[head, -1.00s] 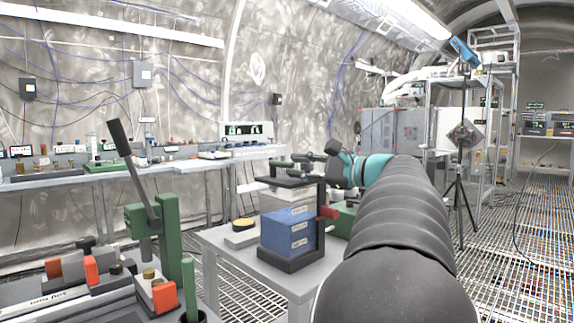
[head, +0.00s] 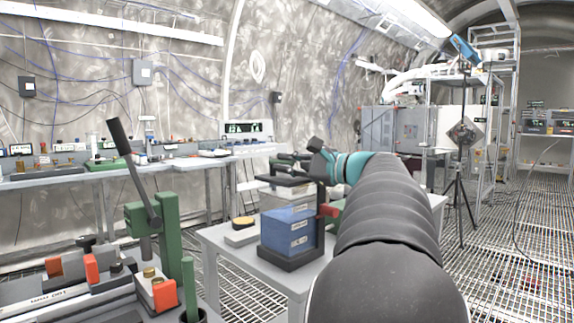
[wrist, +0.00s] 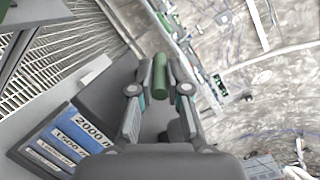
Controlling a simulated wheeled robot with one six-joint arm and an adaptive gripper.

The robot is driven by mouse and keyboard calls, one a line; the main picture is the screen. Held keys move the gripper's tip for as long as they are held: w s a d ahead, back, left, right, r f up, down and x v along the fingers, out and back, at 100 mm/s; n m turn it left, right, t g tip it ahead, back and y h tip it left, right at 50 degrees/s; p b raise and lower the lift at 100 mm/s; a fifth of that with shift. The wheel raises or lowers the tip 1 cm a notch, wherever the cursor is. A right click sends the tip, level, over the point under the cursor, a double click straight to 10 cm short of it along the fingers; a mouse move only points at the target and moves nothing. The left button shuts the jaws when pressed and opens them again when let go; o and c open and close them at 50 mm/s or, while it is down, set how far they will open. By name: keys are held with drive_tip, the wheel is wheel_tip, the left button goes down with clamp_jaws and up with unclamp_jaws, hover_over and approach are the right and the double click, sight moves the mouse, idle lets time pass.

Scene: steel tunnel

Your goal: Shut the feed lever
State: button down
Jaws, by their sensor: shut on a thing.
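In the wrist view my gripper (wrist: 159,84) has its two fingers closed on a green cylindrical grip (wrist: 161,68), which I take to be the feed lever's handle. Its far end sticks out past the fingertips. In the head view my gripper (head: 297,162) is small and dark, above and behind a black stand holding blue boxes. My arm partly hides this area, and the lever's pivot and exact angle cannot be made out.
A green press (head: 170,220) with a raised black lever (head: 126,150) stands at left. A tripod (head: 459,190) stands on the grating at right.

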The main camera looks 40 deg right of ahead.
drive_tip(key=shift+a+f+m+h+b, duration=0.15)
drive_tip(key=shift+a+m+h+b, duration=0.15)
drive_tip(key=shift+m+h+b, duration=0.35)
drive_tip(key=shift+s+a+m+t+h+b, duration=0.15)
drive_tip(key=shift+m+t+h+b, duration=0.4)
drive_tip(key=shift+h, duration=1)
drive_tip(key=c, duration=1.4)
unclamp_jaws()
drive_tip(key=s, duration=1.2)
drive_tip(key=shift+d, duration=0.35)
drive_tip(key=shift+w, duration=0.1)
